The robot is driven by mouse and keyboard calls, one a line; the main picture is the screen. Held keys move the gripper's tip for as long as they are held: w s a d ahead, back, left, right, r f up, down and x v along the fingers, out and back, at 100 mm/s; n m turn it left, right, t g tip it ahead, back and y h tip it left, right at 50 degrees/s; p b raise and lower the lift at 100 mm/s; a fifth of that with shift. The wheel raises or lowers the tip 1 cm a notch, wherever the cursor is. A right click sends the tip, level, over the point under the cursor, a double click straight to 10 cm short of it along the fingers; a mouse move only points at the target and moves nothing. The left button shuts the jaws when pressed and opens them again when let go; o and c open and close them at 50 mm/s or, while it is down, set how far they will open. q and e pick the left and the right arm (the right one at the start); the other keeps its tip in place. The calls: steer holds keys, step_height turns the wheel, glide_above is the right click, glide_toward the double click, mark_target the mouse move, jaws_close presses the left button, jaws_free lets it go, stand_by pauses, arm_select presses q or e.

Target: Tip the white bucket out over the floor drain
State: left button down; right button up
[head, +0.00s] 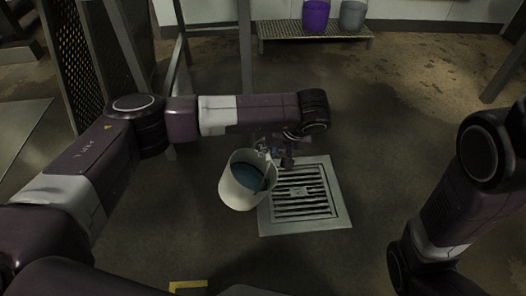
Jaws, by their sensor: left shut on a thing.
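The white bucket (237,196) hangs from my left gripper (268,151), which is shut on it near the top of its rim. The bucket is tilted a little and bluish liquid shows inside it. It is at the left edge of the floor drain (342,216), a square metal frame with a slotted grate, and covers part of its left side in this view. My left arm reaches across above the drain. My right arm is at the right side of the picture, and its gripper is not in view.
A low slatted bench (312,30) at the back holds a purple bucket (315,15) and a grey bucket (353,15). A perforated dark panel (72,60) and metal posts stand at the left. The floor right of the drain is clear.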

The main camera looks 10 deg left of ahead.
arm_select(q)
steer(key=shift+w+d+b, duration=0.2)
steer(key=shift+d, duration=0.4)
steer(key=shift+w+d+b, duration=0.15)
steer(key=shift+w+d, duration=0.05)
steer(key=shift+d, duration=0.35)
steer(key=shift+w+d+f, duration=0.1)
steer(key=shift+d+f, duration=0.05)
steer(key=shift+d, duration=0.05)
steer(key=shift+w+d+f+b, duration=0.1)
steer(key=shift+d+b, duration=0.2)
steer(key=shift+b, duration=0.05)
steer(key=shift+w+d+f+y+b, duration=0.2)
steer(key=shift+d+b, duration=0.25)
steer(key=shift+d, duration=0.15)
steer(key=shift+w+d+f+y+b, duration=0.15)
steer(key=shift+d+f+b, duration=0.1)
steer(key=shift+d+b, duration=0.25)
steer(key=shift+w+d+f+y+b, duration=0.1)
steer(key=shift+w+d+f+b, duration=0.2)
steer(key=shift+d, duration=0.35)
steer(key=shift+w+d+f+b, duration=0.15)
steer(key=shift+d+f+b, duration=0.25)
steer(key=shift+d+b, duration=0.35)
steer(key=shift+w+d+f+b, duration=0.15)
steer(key=shift+d+f+b, duration=0.2)
steer(key=shift+d+b, duration=0.35)
steer(key=shift+w+d+f+b, duration=0.1)
steer(key=shift+f+b, duration=0.05)
steer(key=shift+b, duration=0.2)
